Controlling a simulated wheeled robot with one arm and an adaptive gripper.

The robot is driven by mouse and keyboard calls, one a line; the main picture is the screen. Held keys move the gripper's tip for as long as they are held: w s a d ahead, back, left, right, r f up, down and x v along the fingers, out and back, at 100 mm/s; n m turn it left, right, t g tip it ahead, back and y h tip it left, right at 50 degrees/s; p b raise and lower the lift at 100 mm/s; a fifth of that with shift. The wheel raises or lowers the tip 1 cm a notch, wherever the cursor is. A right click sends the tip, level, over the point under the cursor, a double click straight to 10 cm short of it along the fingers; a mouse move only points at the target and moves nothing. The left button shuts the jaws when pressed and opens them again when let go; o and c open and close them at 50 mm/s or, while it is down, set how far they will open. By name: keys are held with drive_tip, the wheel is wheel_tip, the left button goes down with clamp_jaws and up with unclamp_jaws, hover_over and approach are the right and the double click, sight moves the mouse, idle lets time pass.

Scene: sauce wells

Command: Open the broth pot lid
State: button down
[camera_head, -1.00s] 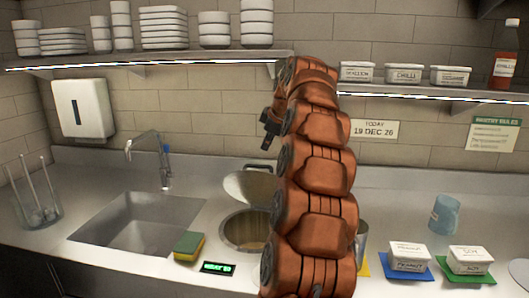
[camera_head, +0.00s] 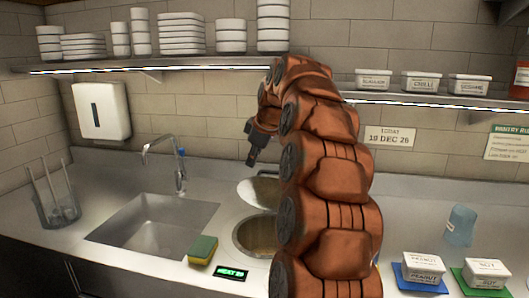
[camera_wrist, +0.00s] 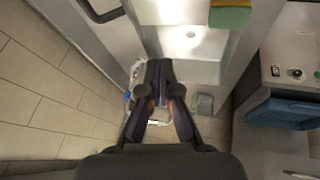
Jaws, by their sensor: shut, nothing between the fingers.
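The broth pot (camera_head: 257,237) is a round well sunk in the steel counter, and its opening shows uncovered. Its round metal lid (camera_head: 259,191) is raised and tilted back behind the opening. My arm hides the right side of both the lid and the pot. My gripper (camera_head: 250,163) points down above and slightly left of the lid, apart from it in the picture. It is shut and empty. In the wrist view my gripper's fingers (camera_wrist: 158,70) are together, with the sink area beyond them. I cannot make out the lid in the wrist view.
A yellow-green sponge (camera_head: 203,249) and a small display (camera_head: 231,273) lie left of the pot. The sink (camera_head: 152,222) and faucet (camera_head: 178,165) are further left. Labelled tubs (camera_head: 423,267) and a blue cup (camera_head: 460,225) stand right. A shelf (camera_head: 200,67) runs above.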

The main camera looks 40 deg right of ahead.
drive_tip(key=s+a+f+g+y+p, duration=0.1)
drive_tip(key=a, duration=0.8)
drive_tip(key=t+h+b, duration=0.2)
drive_tip(key=h, duration=0.1)
approach(273, 172)
drive_tip(key=x, duration=0.2)
drive_tip(key=p+x, duration=0.1)
drive_tip(key=x, duration=0.2)
drive_tip(key=a+p+x, duration=0.1)
drive_tip(key=x, duration=0.1)
drive_tip(key=shift+s+f, duration=0.1)
drive_tip(key=shift+f, duration=0.45)
drive_tip(key=shift+r+y, duration=0.1)
drive_tip(key=shift+y, duration=0.2)
